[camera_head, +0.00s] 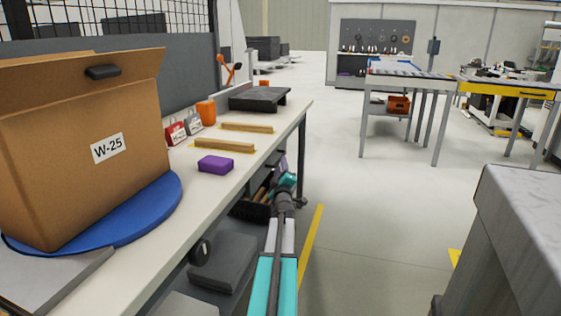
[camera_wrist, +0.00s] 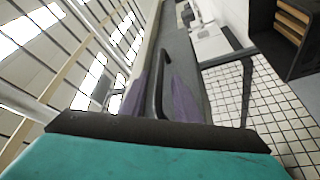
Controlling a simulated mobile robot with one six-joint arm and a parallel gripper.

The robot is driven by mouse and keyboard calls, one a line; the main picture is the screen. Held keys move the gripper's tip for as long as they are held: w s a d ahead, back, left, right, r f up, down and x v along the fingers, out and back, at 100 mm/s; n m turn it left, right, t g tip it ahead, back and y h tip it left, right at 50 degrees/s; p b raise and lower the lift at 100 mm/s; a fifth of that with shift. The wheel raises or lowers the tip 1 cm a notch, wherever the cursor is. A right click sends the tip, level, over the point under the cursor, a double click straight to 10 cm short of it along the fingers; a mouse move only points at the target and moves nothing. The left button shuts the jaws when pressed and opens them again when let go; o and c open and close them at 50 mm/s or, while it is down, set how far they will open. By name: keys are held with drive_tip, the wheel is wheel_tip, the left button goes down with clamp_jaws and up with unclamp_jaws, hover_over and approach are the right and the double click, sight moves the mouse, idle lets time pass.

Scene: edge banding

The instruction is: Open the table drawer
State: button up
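The table (camera_head: 160,215) runs along the left in the head view. Under its top, near the far end, is the dark grey drawer (camera_head: 256,170), partly hidden by my arm. My teal gripper (camera_head: 281,165) reaches to the drawer front, its purple fingers pointing away from me. In the wrist view my gripper (camera_wrist: 160,90) has one purple finger on each side of a dark bar handle (camera_wrist: 157,80). Gaps show between handle and fingers, so it looks open around the handle. The grey drawer front (camera_wrist: 178,48) lies beyond. It looks closed, though the head view shows little of it.
On the tabletop are a cardboard box (camera_head: 85,150) on a blue disc (camera_head: 150,215), a purple block (camera_head: 215,164), wooden strips (camera_head: 225,145) and an orange cup (camera_head: 206,112). A dark bin (camera_head: 250,210) sits below the drawer. A grey cabinet (camera_head: 510,240) stands right; floor between is clear.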

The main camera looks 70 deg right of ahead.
drive_tip(key=shift+x, duration=2.5)
clamp_jaws()
